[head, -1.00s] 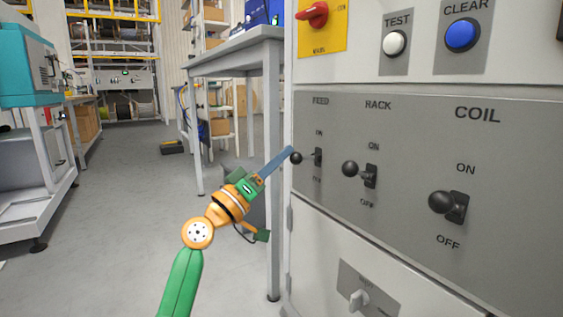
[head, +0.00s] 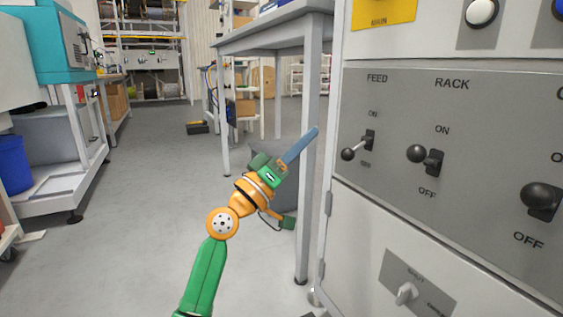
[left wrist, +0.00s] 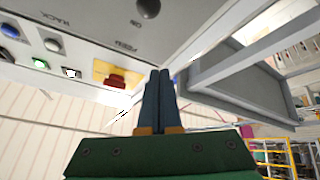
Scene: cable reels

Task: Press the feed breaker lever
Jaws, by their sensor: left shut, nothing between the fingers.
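The feed breaker lever (head: 348,154) has a black ball knob on a thin stem under the FEED label, at the left of the grey panel (head: 480,115) in the head view. Its knob hangs lower than its slot, tilted down toward the OFF side. A dark knob (left wrist: 148,8) by the FEED label shows at the top of the left wrist view. My left gripper (head: 316,131) is shut and empty, left of the lever and apart from it. Its closed fingers (left wrist: 161,75) show in the wrist view. My right gripper is not in view.
The rack lever (head: 416,153) and coil lever (head: 541,195) stand right of the feed lever, their knobs level with or above their slots. A rotary switch (head: 405,293) is below. A grey table (head: 270,38) stands behind my gripper. The floor at left is open.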

